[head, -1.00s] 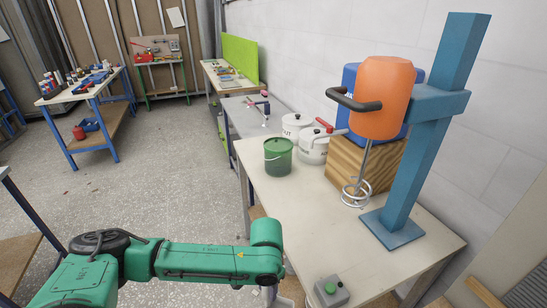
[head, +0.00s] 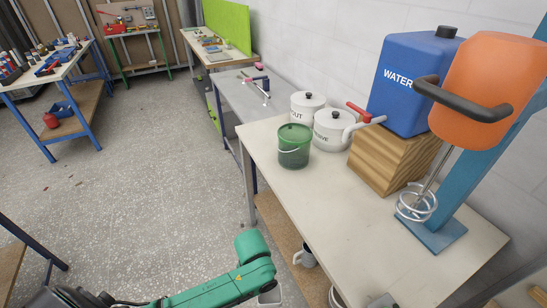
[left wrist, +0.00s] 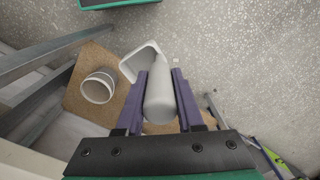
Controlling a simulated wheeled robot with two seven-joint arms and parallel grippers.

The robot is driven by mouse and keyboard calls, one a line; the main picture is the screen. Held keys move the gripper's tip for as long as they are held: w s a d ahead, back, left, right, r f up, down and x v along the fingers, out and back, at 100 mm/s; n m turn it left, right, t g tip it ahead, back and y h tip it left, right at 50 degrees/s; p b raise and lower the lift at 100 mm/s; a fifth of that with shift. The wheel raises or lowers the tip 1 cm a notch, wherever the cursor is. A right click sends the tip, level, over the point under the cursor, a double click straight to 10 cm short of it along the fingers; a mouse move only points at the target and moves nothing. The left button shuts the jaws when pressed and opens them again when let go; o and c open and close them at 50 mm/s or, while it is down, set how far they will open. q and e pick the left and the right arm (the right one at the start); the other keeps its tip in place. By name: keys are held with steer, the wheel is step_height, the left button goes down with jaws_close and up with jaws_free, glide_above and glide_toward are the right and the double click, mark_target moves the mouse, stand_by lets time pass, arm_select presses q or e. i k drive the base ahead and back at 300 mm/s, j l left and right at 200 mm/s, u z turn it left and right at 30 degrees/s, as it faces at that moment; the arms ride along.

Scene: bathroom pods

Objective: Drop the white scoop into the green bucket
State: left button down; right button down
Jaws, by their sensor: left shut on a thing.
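The green bucket (head: 294,152) stands upright on the pale bench top, near its far left corner, with its wire handle hanging at the front. In the left wrist view, my left gripper (left wrist: 163,73) has its purple fingers shut on the grey-white handle of the white scoop (left wrist: 135,64). The scoop's square, open head extends past the fingertips. In the head view, my green left arm comes in at the bottom, and a small pale part of the scoop (head: 270,297) shows below its end. The gripper is low, in front of the bench and well short of the bucket. My right gripper is out of view.
Two white lidded pots (head: 328,133) stand right of the bucket. A blue water container (head: 402,90) with a red-handled tap sits on a wooden block. An orange mixer (head: 485,85) hangs on a blue stand. A white cup (left wrist: 98,87) sits on the brown lower shelf.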

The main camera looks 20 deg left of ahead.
mark_target(304, 147)
steer(key=i+j+z, duration=0.15)
steer(key=j, duration=0.55)
steer(key=i+j+z, duration=0.15)
steer(key=j, duration=0.6)
steer(key=i+j+z, duration=0.15)
steer(key=j, duration=0.6)
steer(key=i+j+z, duration=0.15)
steer(key=j, duration=0.65)
steer(key=i+j+z, duration=0.2)
steer(key=j, duration=0.55)
